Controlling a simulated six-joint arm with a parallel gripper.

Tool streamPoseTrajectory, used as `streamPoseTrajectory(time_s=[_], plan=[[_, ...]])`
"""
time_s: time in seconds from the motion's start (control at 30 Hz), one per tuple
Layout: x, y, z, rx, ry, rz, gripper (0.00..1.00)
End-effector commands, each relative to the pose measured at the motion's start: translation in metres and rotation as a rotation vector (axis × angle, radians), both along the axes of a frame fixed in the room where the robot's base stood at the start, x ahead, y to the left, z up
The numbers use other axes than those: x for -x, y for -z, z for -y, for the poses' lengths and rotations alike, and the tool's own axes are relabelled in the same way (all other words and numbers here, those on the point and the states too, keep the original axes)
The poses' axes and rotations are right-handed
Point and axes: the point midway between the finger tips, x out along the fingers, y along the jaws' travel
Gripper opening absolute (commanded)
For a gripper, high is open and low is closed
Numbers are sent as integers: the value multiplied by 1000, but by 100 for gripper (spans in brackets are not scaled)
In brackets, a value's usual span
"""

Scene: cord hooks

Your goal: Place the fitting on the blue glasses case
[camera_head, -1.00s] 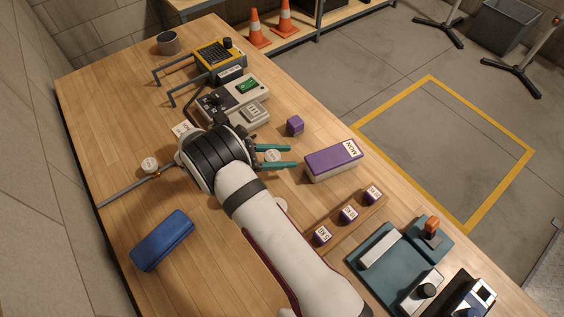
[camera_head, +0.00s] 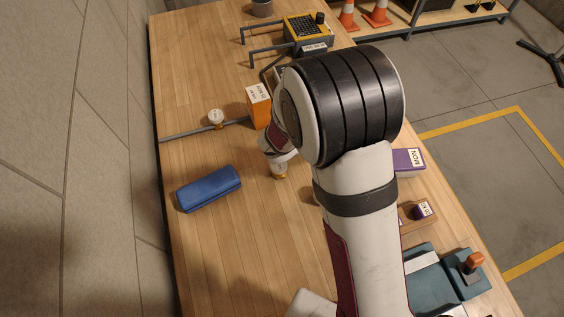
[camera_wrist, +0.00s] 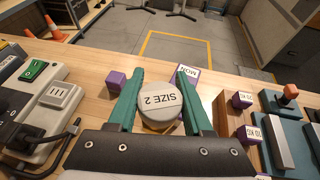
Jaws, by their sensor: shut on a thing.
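The fitting, a round grey-white cap labelled SIZE 2 (camera_wrist: 160,103), sits between the two teal fingers of my gripper (camera_wrist: 160,88) in the wrist view, and my gripper is shut on it. Some brass colour shows beneath the cap. In the head view my own arm hides the gripper and this fitting. The blue glasses case (camera_head: 208,189) lies closed on the left part of the table in the head view, to the left of my arm. It is not in the wrist view.
Another white-topped fitting (camera_head: 215,117) sits by the grey rod behind the case. An orange box (camera_head: 259,107) stands right of it. A purple MON box (camera_head: 408,161) and teal stand (camera_head: 440,280) lie right of my arm. Bare table surrounds the case.

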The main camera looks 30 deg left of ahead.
Motion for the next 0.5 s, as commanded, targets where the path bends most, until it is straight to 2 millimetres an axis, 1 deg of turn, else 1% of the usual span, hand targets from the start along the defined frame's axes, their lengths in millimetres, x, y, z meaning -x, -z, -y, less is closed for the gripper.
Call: streamPoseTrajectory(time_s=[0.03, 0.07, 0.1, 0.17, 0.2, 0.27, 0.3, 0.4, 0.5], plan=[[3, -6, -22, 0, -114, 0, 0], [6, -9, -37, 0, -186, 0, 0], [12, -13, -56, 0, -286, 0, 0], [24, -17, -86, 1, -440, -1, 0], [35, -19, -106, 1, -542, -2, 0], [55, -21, -133, 1, -689, -3, 0], [68, -21, -148, 1, -780, -3, 0], [102, -21, -178, 1, -969, -4, 0], [128, -20, -194, 0, -1093, -3, 0]])
